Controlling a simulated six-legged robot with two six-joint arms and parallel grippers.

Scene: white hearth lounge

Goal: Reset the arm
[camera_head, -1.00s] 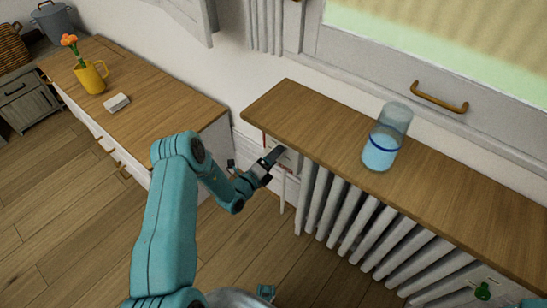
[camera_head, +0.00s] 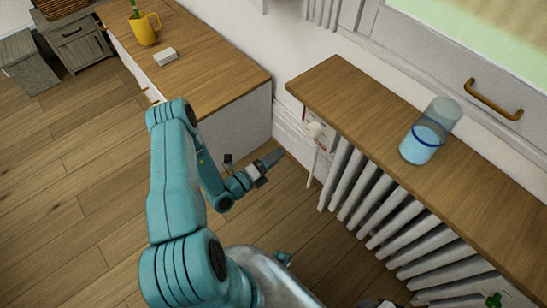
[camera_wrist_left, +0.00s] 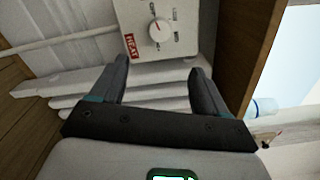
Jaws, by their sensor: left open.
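My left arm (camera_head: 178,180) is teal and reaches in from the lower left in the head view. Its gripper (camera_head: 272,159) is open and empty, just left of the radiator end and apart from the white dial panel. The panel's round knob (camera_head: 315,130) sits under the left end of the wooden shelf. In the left wrist view the gripper (camera_wrist_left: 158,75) has its two dark fingers spread below the white knob (camera_wrist_left: 159,30), with nothing between them. A red HEAT label (camera_wrist_left: 130,44) is left of the knob.
The wooden shelf (camera_head: 360,112) runs over the white radiator (camera_head: 365,205) and carries a glass of blue liquid (camera_head: 430,130). A wooden-topped cabinet (camera_head: 205,70) at left holds a yellow mug (camera_head: 144,28) and a small white block (camera_head: 165,56). Floor at left is clear.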

